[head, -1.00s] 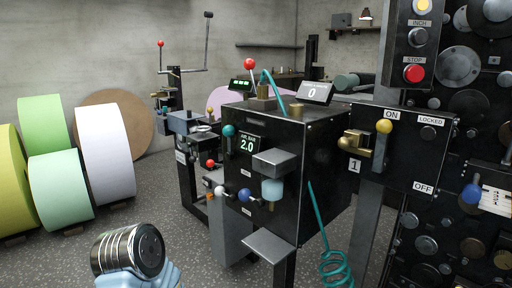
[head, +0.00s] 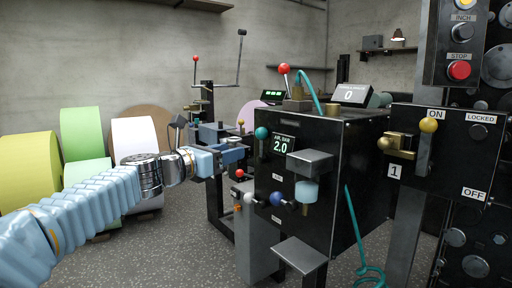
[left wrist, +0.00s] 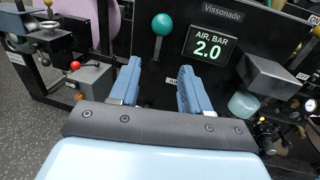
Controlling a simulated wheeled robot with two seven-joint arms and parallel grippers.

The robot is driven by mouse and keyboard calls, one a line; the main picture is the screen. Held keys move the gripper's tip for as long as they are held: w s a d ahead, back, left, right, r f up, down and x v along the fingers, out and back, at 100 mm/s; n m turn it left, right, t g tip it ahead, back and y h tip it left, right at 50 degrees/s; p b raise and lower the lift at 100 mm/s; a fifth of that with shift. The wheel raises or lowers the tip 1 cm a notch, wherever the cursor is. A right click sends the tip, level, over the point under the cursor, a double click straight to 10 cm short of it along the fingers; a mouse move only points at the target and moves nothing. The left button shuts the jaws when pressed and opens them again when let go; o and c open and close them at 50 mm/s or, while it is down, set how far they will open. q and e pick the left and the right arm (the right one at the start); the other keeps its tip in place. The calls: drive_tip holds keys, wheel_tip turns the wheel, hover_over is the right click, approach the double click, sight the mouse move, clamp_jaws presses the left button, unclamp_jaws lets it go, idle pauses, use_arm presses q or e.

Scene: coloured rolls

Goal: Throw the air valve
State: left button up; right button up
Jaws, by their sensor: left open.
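A black machine (head: 330,180) carries a display reading AIR, BAR 2.0 (head: 284,145). A lever with a teal ball (head: 262,133) is left of this display. In the left wrist view the teal ball (left wrist: 162,24) stands at the top of its short stem, just beyond my fingertips. A partly hidden label starting with A shows between the fingers. My left gripper (head: 241,150) is open and empty, just left of the machine's front, below the teal ball; its two blue fingers also show in the left wrist view (left wrist: 157,70). They appear apart from the lever. My right gripper is out of view.
A grey block with a pale blue jar (head: 308,192) juts out right of the lever. White and blue knobs (head: 276,198) are below. A red-ball lever (head: 285,70) and teal hose are on top. The ON/OFF panel (head: 445,150) is at right, coloured rolls (head: 82,134) at left.

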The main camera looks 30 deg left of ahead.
sight(262, 145)
use_arm(q)
drive_tip(key=w, duration=0.3)
drive_tip(key=w+d, duration=0.1)
drive_tip(key=w, duration=0.3)
drive_tip(key=w+d, duration=0.1)
drive_tip(key=w, duration=0.2)
drive_tip(key=shift+w, duration=0.25)
drive_tip(key=shift+c, duration=0.4)
drive_tip(key=c, duration=0.7)
clamp_jaws()
drive_tip(key=shift+r+p, duration=0.1)
drive_tip(key=shift+p, duration=0.2)
